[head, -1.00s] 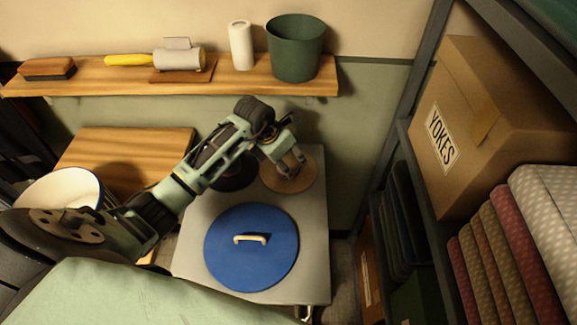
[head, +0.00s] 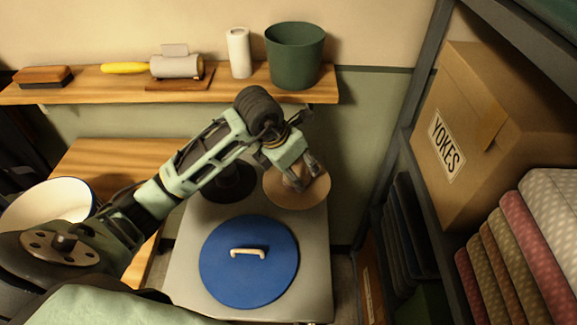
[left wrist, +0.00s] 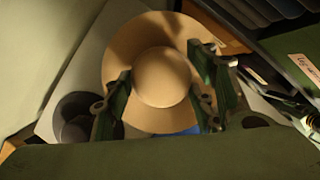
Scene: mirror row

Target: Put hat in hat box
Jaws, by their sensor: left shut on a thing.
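A tan hat (head: 300,201) with a round crown and a wide flat brim is at the far right part of the grey tabletop. My left gripper (head: 302,176) is shut on its crown from above. In the left wrist view the two fingers stand on either side of the crown of the hat (left wrist: 162,76), over the brim. The hat appears raised a little off the top. A round white open container with a blue rim (head: 48,203), which looks like the hat box, is at the left, partly hidden by my arm. A blue round lid (head: 249,280) with a pale handle lies on the grey top.
A dark round thing (head: 231,184) stands beside the hat. A wooden shelf (head: 115,92) on the wall holds a green pot (head: 295,55), a white roll and brushes. A shelf rack at the right holds a "YOKES" box (head: 490,130) and rolled fabrics.

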